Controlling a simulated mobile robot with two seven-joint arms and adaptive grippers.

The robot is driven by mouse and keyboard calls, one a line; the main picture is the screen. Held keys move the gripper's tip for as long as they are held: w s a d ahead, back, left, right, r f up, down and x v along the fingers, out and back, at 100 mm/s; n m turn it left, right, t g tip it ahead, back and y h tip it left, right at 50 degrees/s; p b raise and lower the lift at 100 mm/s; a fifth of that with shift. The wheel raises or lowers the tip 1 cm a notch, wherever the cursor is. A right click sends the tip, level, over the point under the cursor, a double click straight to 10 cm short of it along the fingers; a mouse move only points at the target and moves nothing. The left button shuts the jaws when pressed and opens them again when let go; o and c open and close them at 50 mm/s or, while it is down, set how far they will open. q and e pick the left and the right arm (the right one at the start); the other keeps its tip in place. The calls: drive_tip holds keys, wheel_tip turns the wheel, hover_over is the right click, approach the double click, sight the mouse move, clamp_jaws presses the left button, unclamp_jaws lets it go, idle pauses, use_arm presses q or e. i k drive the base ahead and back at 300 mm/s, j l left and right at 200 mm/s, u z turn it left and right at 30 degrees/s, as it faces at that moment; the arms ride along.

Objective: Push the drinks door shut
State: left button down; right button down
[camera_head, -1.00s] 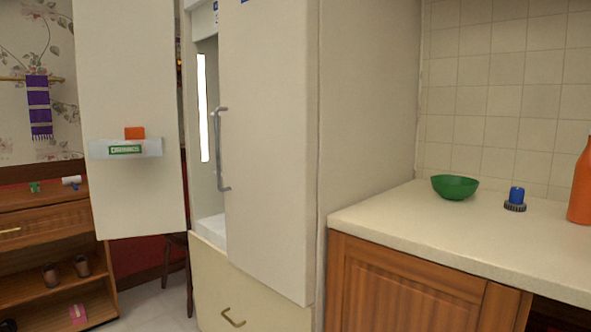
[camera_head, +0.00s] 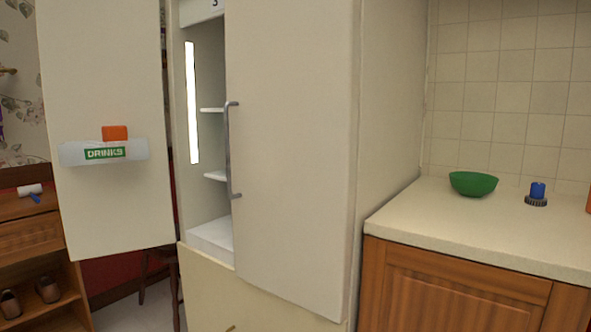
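The drinks door (camera_head: 105,205) is the left door of a cream fridge and stands wide open at the left, its inner side facing me. A clear door shelf on it bears a green "DRINKS" label (camera_head: 105,153), with an orange item (camera_head: 115,133) in the shelf. The fridge's right door (camera_head: 290,160) has a vertical metal handle (camera_head: 232,150) and looks slightly ajar. Through the gap between the doors, white shelves (camera_head: 212,176) and a bright light strip (camera_head: 192,102) show. Neither gripper is in view.
A counter (camera_head: 480,228) with a green bowl (camera_head: 473,183) and a blue-topped object (camera_head: 537,194) stands at the right. A wooden shelf unit (camera_head: 40,240) stands at the far left, behind the open door. A chair is partly hidden behind the door.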

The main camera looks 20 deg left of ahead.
sight(101, 62)
drive_tip(key=j+z, duration=0.1)
drive_tip(key=j, duration=0.65)
drive_tip(key=k+j+z, duration=0.1)
drive_tip(key=j, duration=0.65)
drive_tip(key=j+z, duration=0.1)
drive_tip(key=j, duration=0.65)
drive_tip(key=k, duration=0.05)
